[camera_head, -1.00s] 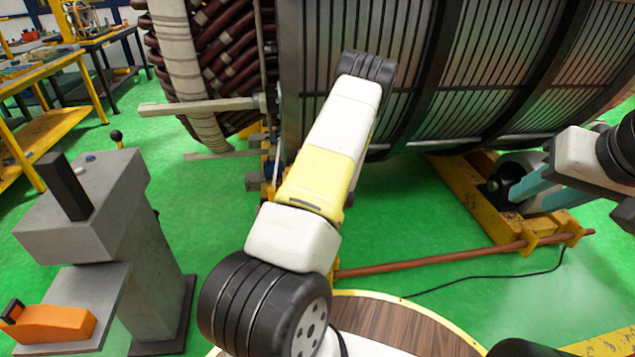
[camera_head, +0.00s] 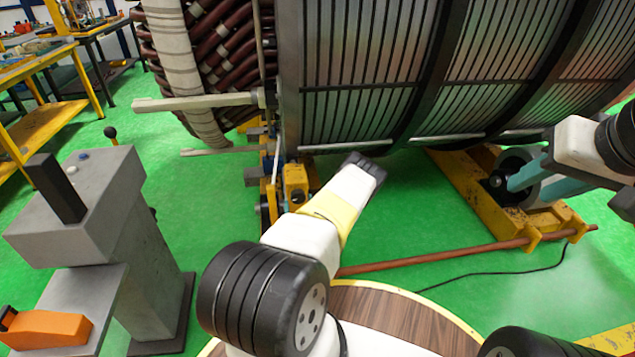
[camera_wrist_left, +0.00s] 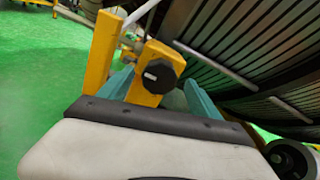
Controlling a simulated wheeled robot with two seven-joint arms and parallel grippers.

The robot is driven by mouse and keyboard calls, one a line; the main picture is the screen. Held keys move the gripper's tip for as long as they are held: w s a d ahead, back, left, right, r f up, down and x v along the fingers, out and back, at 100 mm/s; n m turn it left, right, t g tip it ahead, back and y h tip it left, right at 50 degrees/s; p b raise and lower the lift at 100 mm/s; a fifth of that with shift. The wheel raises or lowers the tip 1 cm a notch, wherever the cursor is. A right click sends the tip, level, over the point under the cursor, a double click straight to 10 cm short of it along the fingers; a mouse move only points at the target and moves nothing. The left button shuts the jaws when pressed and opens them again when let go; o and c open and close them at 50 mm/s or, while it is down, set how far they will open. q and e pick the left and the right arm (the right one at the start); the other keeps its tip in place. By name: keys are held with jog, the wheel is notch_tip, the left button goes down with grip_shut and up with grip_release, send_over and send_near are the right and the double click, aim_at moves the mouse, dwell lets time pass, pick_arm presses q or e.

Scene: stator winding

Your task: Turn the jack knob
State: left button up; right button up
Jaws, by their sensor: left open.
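The black jack knob (camera_wrist_left: 158,76) shows in the left wrist view, with a pale mark on its face. It sits on a yellow block (camera_wrist_left: 145,95) of the jack. In the head view the yellow jack (camera_head: 296,178) stands by the lower left end of the stator. My left gripper (camera_wrist_left: 159,92) is open, its two teal fingers on either side of the knob in the picture. I cannot tell whether they touch it. The left fingers do not show in the head view. My right gripper (camera_head: 527,177) is at the right, in front of a roller; its opening is unclear.
The large stator (camera_head: 355,75) rests above the green floor. A yellow support (camera_head: 480,195) with a roller stands right, and a brown bar (camera_head: 430,260) runs low across the floor. A grey console (camera_head: 100,195) stands left.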

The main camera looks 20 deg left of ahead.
pick_arm(q)
jog(key=shift+x, duration=1.4)
jog(key=c, duration=1.4)
jog(key=shift+o, duration=0.2)
jog(key=shift+n, duration=0.3)
